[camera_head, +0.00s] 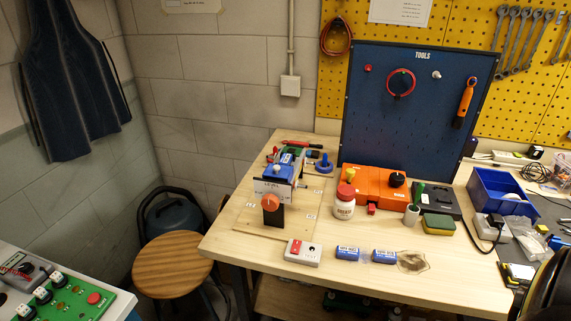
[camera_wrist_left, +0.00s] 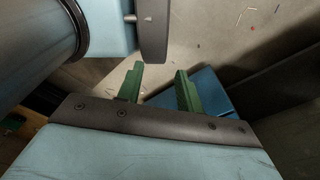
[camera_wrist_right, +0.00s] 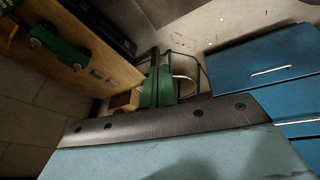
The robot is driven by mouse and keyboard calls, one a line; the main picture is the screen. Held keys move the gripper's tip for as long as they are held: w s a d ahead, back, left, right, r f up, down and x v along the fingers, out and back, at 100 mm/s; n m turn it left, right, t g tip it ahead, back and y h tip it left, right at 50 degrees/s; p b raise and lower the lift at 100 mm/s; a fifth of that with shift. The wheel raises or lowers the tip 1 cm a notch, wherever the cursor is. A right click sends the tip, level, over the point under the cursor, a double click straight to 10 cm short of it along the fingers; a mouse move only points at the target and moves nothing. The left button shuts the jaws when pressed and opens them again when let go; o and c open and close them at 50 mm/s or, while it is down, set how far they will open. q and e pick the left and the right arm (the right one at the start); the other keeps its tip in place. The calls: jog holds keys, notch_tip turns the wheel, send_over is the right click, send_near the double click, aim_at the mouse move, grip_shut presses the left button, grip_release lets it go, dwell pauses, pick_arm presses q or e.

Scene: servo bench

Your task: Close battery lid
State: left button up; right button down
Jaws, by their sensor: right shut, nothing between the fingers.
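No battery lid can be told apart for certain in any view. Two blue cylinders that look like batteries, a left one (camera_head: 347,253) and a right one (camera_head: 383,256), lie near the front edge of the wooden bench. A small light-grey box (camera_head: 302,252) with a red part and a dark round spot lies left of them. My left gripper (camera_wrist_left: 161,85) shows in its wrist view with its green fingers apart and nothing between them. My right gripper (camera_wrist_right: 157,86) shows in its wrist view with its fingers together and empty. Neither gripper shows in the head view.
A blue-and-white device (camera_head: 283,172) and an orange knob (camera_head: 270,202) stand on a wooden board at the bench's left. A stool (camera_head: 172,258) is left of the bench.

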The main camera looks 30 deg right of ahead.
jog(key=w+r+n+t+p, duration=0.1)
jog(key=w+r, duration=0.3)
jog(key=r, duration=0.2)
jog(key=w+r+t+p, duration=0.1)
jog(key=w+r, duration=0.3)
jog(key=r, duration=0.2)
notch_tip(320, 180, up, 38)
jog(key=n+t+y+p, duration=0.1)
jog(key=n+t+p, duration=0.4)
jog(key=n+t, duration=0.55)
send_over(282, 183)
jog(key=s+a, duration=0.2)
jog(key=s, duration=1)
jog(key=shift+n+g, duration=0.35)
jog(key=shift+n, duration=0.2)
jog(key=shift+w+d+f+p, duration=0.1)
jog(key=shift+w+d+f, duration=0.3)
jog(key=shift+w, duration=1.6)
jog(key=shift+w+d+f+p, duration=0.15)
jog(key=shift+w+d+f, duration=0.25)
jog(key=shift+w, duration=1.65)
jog(key=shift+w+d+f+p, duration=0.1)
jog(key=shift+w+d+f, duration=0.25)
jog(key=shift+w, duration=1.65)
jog(key=shift+a+f, duration=0.1)
